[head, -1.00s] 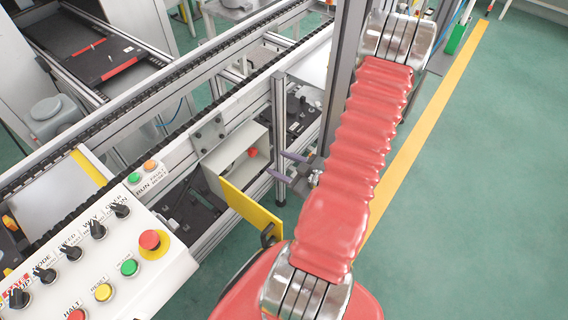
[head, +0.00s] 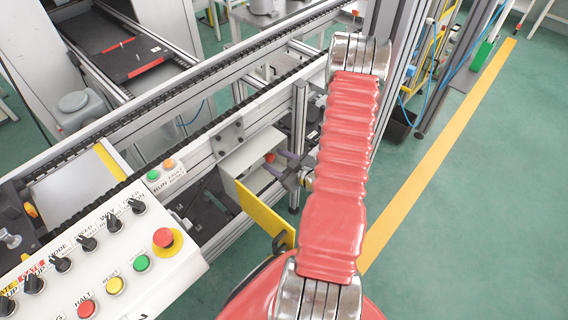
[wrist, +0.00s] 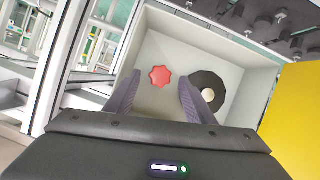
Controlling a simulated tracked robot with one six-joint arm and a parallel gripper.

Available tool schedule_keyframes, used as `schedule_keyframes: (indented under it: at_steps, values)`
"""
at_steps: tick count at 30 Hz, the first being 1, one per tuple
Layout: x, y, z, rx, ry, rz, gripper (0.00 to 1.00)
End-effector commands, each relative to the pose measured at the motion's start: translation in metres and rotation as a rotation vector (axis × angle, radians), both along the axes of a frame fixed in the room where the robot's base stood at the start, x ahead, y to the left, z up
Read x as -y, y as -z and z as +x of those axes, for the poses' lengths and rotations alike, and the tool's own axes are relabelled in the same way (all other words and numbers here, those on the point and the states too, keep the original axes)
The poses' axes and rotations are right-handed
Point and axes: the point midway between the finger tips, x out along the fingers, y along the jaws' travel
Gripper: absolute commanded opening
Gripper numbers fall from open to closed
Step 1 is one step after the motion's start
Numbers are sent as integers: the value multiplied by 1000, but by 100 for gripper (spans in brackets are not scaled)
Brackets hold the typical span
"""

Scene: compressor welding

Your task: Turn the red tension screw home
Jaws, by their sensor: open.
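The red tension screw (wrist: 160,76) is a lobed knob inside an open pale grey box (head: 236,163). It also shows in the head view (head: 269,157). My gripper (wrist: 159,80) is open, with its two purple-grey fingers pointing into the box. In the wrist view the screw appears between the fingertips, with space on both sides. I cannot tell the depth left between fingertips and screw, and no contact shows. In the head view my gripper (head: 274,162) is at the box's open side, its fingertips close to the screw.
A black disc with a pale centre (wrist: 208,92) sits right of the screw, partly behind the right finger. The yellow door (head: 264,214) stands open below the box. A control panel (head: 110,262) is at the lower left, and conveyor rails (head: 225,75) run behind.

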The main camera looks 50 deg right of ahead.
Motion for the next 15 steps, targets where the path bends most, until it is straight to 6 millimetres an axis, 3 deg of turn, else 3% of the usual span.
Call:
schedule_keyframes:
  at_steps: [6,15]
  values:
    - [1,5,13,0,0,1,49]
    - [1,6,14,0,1,1,48]
